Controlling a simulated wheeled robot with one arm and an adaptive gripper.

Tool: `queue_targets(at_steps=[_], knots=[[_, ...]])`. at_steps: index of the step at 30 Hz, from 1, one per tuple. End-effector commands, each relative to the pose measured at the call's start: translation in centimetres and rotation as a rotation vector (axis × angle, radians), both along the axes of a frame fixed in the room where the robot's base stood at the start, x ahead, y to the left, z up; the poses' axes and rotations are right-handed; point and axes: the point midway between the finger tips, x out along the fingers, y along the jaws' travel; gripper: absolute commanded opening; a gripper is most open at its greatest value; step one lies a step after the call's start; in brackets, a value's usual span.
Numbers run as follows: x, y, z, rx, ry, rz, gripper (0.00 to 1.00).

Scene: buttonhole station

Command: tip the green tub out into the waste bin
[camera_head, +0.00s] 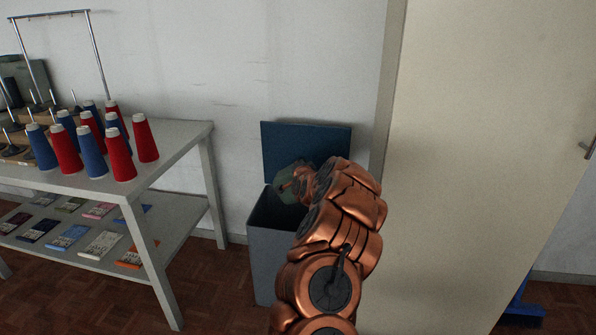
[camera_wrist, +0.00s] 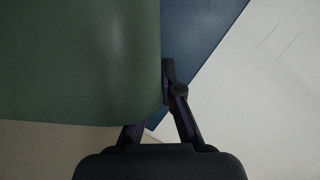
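The green tub (camera_wrist: 75,60) fills the upper left of the wrist view, close to the camera. In the head view the tub (camera_head: 287,186) shows as a dark green shape over the opening of the waste bin (camera_head: 270,262), in front of its raised blue lid. My arm hides part of the tub and bin. My gripper (camera_wrist: 168,100) has one finger against the tub's edge; the other finger goes behind the tub. It appears shut on the tub. The tub looks tilted, but its mouth and contents cannot be seen.
The blue lid (camera_head: 300,142) stands open against the white wall. A white table (camera_head: 185,135) with red and blue thread cones (camera_head: 92,155) stands to the left, with small packets on its lower shelf. A pale cabinet or door (camera_head: 480,150) rises close on the right.

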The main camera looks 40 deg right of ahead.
Motion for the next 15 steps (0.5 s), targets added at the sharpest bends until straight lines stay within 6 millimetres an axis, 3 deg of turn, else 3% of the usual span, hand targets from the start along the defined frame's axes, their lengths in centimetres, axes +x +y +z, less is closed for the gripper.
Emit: queue_targets(at_steps=[15], knots=[[-0.71,-0.52,-0.89,0.062,-0.098,-0.001,0.00]])
